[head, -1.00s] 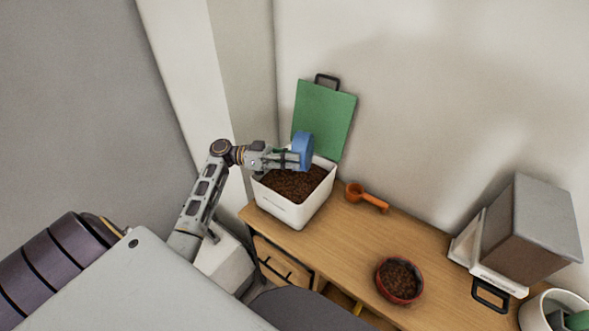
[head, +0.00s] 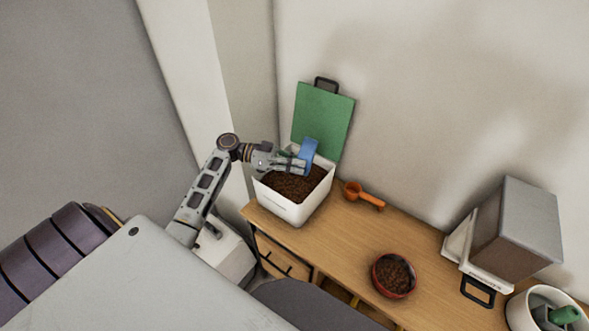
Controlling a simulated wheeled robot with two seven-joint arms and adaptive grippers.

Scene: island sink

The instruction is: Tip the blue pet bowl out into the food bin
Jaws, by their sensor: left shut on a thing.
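The blue pet bowl (head: 309,150) is in the head view, tilted on its side above the far right part of the food bin. My left gripper (head: 300,163) is shut on the bowl and holds it over the bin. The inside of the bowl is hard to see, so I cannot tell whether anything is in it. The food bin (head: 286,212) is a white open box on the left end of the wooden counter, with brown kibble in it. My right gripper is not in view.
A green board (head: 322,112) with a dark handle stands behind the bin. An orange scoop (head: 363,196) lies right of it. A red bowl of kibble (head: 393,275) stands near the counter's front edge. A grey box-shaped container (head: 517,228) and a white pot (head: 522,309) are at right.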

